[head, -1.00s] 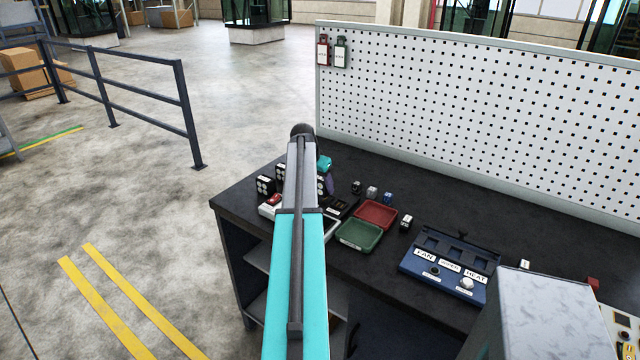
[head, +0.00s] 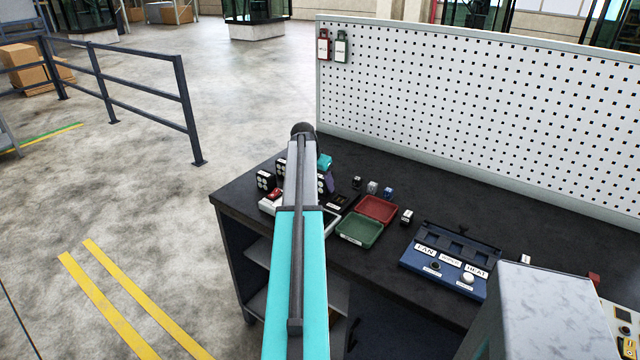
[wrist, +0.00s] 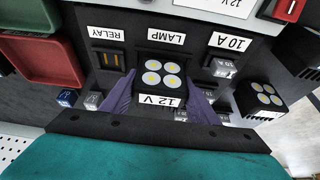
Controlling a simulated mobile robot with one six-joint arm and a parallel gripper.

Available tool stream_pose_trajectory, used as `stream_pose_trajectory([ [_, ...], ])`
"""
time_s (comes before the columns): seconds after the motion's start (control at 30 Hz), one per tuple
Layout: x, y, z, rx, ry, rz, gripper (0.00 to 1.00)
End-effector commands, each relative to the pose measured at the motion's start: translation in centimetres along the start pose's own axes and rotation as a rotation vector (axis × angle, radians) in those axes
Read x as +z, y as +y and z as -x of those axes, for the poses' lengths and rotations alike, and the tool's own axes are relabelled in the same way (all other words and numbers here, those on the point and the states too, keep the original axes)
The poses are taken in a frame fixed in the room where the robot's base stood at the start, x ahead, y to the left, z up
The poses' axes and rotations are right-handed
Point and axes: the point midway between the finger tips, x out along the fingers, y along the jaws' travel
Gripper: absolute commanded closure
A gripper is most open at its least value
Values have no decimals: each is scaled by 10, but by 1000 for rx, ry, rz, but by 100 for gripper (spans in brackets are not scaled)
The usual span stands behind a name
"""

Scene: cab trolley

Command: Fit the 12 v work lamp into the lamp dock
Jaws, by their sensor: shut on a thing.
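My gripper (wrist: 160,105) is shut on the 12 V work lamp (wrist: 163,76), a black block with several pale round lights and a "12 V" label. Its purple fingers flank the lamp. The lamp sits over or in the lamp dock, just by the "LAMP" label (wrist: 166,38); I cannot tell whether it is fully seated. The dock's opening is hidden under it. In the head view my arm hides most of the dock, and the lamp (head: 321,184) shows only partly beside it.
The relay slot (wrist: 109,60) and a 10 A slot holding a fuse (wrist: 221,68) flank the lamp. Another lamp (wrist: 262,98) stands close on the right. Red (head: 377,208) and green (head: 358,231) trays and a blue panel (head: 450,258) lie to the right in the head view.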

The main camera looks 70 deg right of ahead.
Motion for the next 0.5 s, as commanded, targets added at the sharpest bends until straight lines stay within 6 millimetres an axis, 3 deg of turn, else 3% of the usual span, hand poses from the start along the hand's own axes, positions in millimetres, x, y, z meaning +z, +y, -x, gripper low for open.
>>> stream_pose_trajectory([
  [0.5, 1, 0, -4, 0, 1, -1, 78],
])
